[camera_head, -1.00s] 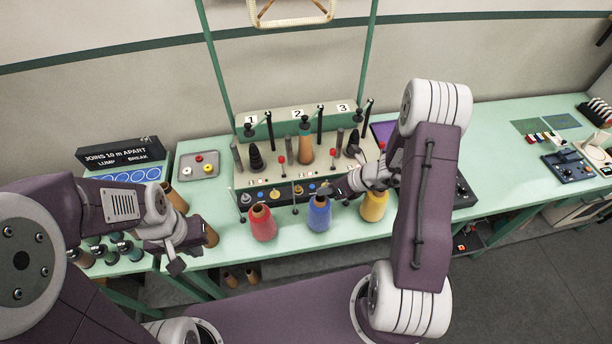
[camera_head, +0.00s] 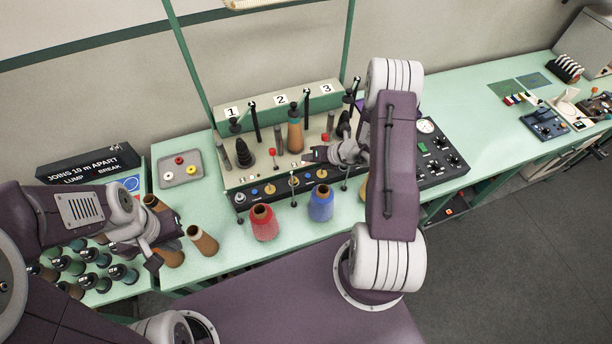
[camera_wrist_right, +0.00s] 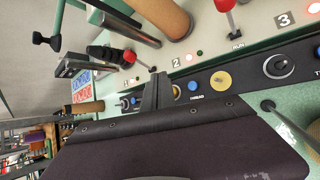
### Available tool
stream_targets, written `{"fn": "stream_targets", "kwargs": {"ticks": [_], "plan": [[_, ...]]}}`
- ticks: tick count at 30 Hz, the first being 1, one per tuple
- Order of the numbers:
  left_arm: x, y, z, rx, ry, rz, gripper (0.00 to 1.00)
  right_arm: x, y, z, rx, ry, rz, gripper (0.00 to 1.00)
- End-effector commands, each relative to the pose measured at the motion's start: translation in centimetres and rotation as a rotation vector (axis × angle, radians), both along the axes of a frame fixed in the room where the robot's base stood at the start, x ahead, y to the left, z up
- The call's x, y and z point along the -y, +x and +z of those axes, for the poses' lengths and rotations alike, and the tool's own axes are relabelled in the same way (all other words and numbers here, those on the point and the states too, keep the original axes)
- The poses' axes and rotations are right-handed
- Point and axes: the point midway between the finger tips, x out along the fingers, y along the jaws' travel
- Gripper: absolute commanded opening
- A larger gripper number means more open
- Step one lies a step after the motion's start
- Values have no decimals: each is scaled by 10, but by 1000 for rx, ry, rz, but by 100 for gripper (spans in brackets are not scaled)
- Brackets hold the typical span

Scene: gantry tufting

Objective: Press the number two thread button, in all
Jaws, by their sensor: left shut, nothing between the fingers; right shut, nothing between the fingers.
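The tufting panel (camera_head: 246,178) carries signs 1, 2 and 3, with a dark front strip of buttons and knobs. In the right wrist view, a blue button (camera_wrist_right: 192,86) marked THREAD sits on that strip near the small label 2, left of a yellow knob (camera_wrist_right: 220,80). My right gripper (camera_head: 308,155) is shut and empty in front of station 2; its fingertips (camera_wrist_right: 158,82) appear just left of that blue button, and I cannot tell if they touch anything. My left gripper (camera_head: 154,262) is shut and empty over the left table, away from the panel.
A red cone (camera_head: 264,224) and a blue cone (camera_head: 320,204) stand in front of the strip; a yellow cone is mostly hidden by my right arm. Thin upright posts and red-topped levers (camera_head: 272,153) stand about the panel. A grey tray (camera_head: 180,170) lies left.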

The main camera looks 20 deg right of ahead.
Motion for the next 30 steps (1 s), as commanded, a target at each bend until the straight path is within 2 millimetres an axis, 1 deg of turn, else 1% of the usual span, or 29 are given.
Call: {"fn": "stream_targets", "kwargs": {"ticks": [1, 10, 12, 15, 18, 30], "plan": [[0, 0, -8, 0, 0, 0, 0, 0, 0, -10, -1, 1, 0, 0], [0, 0, -40, 0, 0, 0, 0, 0, 0, -55, 0, 0, 0, 0], [0, 0, -51, 0, 0, 0, 0, 0, 0, -67, 0, 0, 0, 0], [0, 0, -59, 0, 0, 0, 0, 0, 0, -75, 0, -1, 1, 0], [0, 0, -61, 0, 0, 0, 0, 0, 0, -77, 0, -1, 1, 0], [0, 0, -60, 0, 0, 0, 0, 0, 0, -75, 0, -1, 1, 0]]}}
